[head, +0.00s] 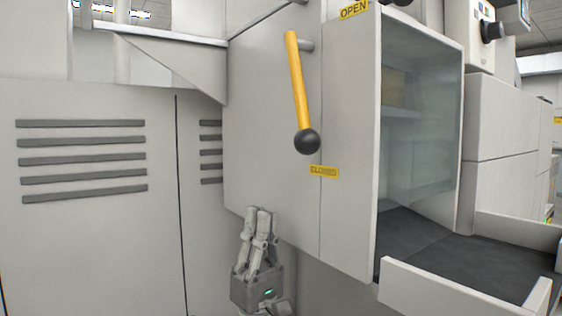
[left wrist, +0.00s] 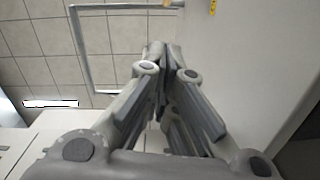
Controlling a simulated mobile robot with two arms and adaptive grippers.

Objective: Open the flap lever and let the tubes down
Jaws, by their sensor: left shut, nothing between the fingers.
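The flap lever (head: 300,85) is a yellow bar with a black ball knob on a grey cabinet panel in the head view. It hangs down from its pivot, slightly tilted, with the knob just above the yellow CLOSED label (head: 324,172). The yellow OPEN label (head: 354,10) is higher, to the right of the pivot. My left gripper (head: 262,212) points up below the lever, near the panel's lower edge, apart from the knob. It is shut and empty; the left wrist view also shows its fingers together (left wrist: 157,50). I see no tubes. My right gripper is not in view.
Right of the lever is an open-sided compartment (head: 418,125) with a clear pane. Below it lies a dark-floored tray (head: 455,290) with a raised light rim. Slotted cabinet panels (head: 85,230) stand on the left. A yellow strip (left wrist: 213,6) shows in the left wrist view.

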